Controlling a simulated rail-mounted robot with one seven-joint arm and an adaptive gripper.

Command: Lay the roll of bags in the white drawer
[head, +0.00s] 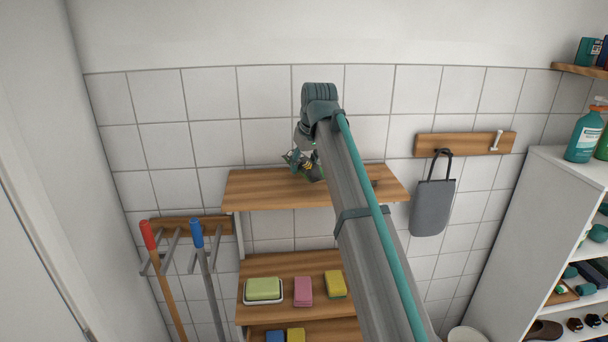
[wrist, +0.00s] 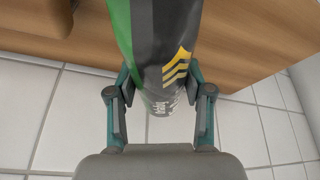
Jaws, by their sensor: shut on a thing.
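My gripper (wrist: 160,95) is shut on a dark, green-edged roll with yellow chevrons and pale print (wrist: 165,45), which I take for the roll of bags. The roll runs away from the wrist between the two fingers, and its far end is cut off by the picture's top. In the head view my gripper (head: 297,158) is small and partly behind my arm, at the upper wooden shelf (head: 255,187). The roll shows there only as a small dark and green shape (head: 314,172). I cannot tell whether it touches the shelf. No white drawer can be made out.
Lower shelves hold a green sponge on a dish (head: 263,289), a pink sponge (head: 303,291) and a yellow one (head: 336,284). Brooms hang at left (head: 165,270). A grey bag (head: 431,207) hangs at right, beside a white cabinet (head: 530,220) with bottles on top.

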